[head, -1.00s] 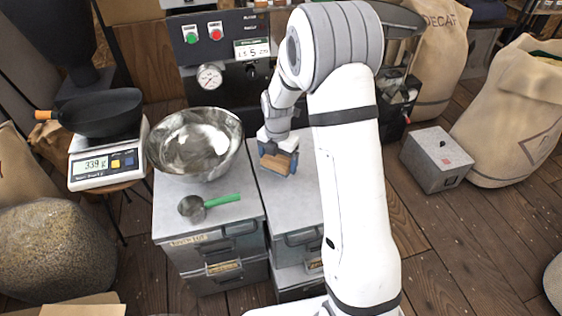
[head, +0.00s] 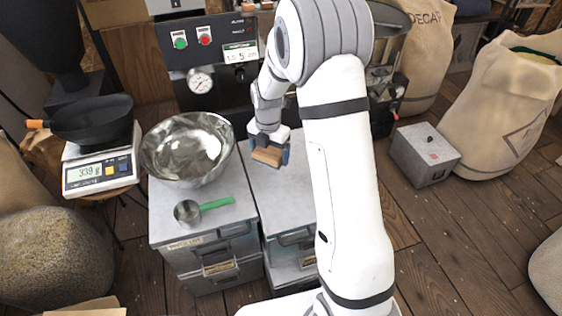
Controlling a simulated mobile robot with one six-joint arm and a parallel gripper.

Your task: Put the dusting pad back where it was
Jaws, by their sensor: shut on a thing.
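The dusting pad (head: 267,156) shows as a small block with a tan-brown face. My gripper (head: 268,152) is shut on it, with a blue finger visible at each side. The pad is over the grey top of the right drawer cabinet (head: 262,185). I cannot tell whether it touches that top or hangs just above it. My arm hides the right part of this cabinet.
A steel bowl (head: 187,149) and a green-handled scoop (head: 203,208) sit on the left cabinet (head: 165,226). A scale (head: 100,172) bears a black pan (head: 92,120) at left. The roaster panel (head: 205,50) stands behind. A grey box (head: 425,155) is on the floor at right.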

